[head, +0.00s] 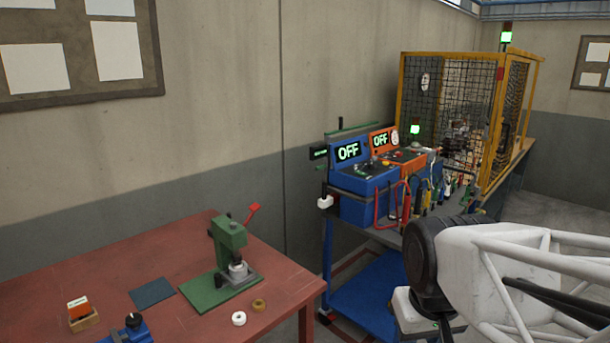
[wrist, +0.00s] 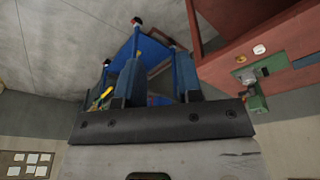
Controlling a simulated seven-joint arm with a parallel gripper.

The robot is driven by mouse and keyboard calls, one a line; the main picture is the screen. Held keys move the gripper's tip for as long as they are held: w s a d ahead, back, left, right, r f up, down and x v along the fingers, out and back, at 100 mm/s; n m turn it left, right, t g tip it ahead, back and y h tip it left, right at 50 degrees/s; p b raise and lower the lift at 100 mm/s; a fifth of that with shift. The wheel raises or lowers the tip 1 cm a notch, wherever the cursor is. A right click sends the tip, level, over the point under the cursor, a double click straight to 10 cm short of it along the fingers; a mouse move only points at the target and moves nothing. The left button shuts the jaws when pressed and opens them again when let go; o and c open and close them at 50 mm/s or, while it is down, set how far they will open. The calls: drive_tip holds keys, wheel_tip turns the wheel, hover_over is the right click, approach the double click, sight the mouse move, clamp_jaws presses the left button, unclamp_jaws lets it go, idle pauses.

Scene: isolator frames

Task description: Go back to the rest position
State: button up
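My gripper (wrist: 157,80) shows in the wrist view as two blue fingers rising from a dark bar. The fingers stand apart with a gap between them, and nothing is held there. Beyond them, the blue cart (wrist: 150,48) appears upside down. In the head view my white arm with its black joint fills the lower right. The fingers cannot be made out there. My arm is in front of part of the blue cart (head: 365,285).
A red table (head: 60,265) carries a green press (head: 230,245), two rings and small blocks. Two control boxes reading OFF, one blue (head: 355,178) and one orange (head: 390,150), stand on the cart beside several hand tools. A yellow-framed mesh cage (head: 450,100) stands behind.

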drive_tip(key=shift+s+d+f+m, duration=0.2)
drive_tip(key=shift+s, duration=0.4)
drive_tip(key=shift+s+d+f+m, duration=0.15)
drive_tip(key=shift+s+d+m, duration=0.05)
drive_tip(key=shift+s, duration=0.4)
drive_tip(key=shift+s+d+f+m, duration=0.2)
drive_tip(key=shift+s, duration=0.4)
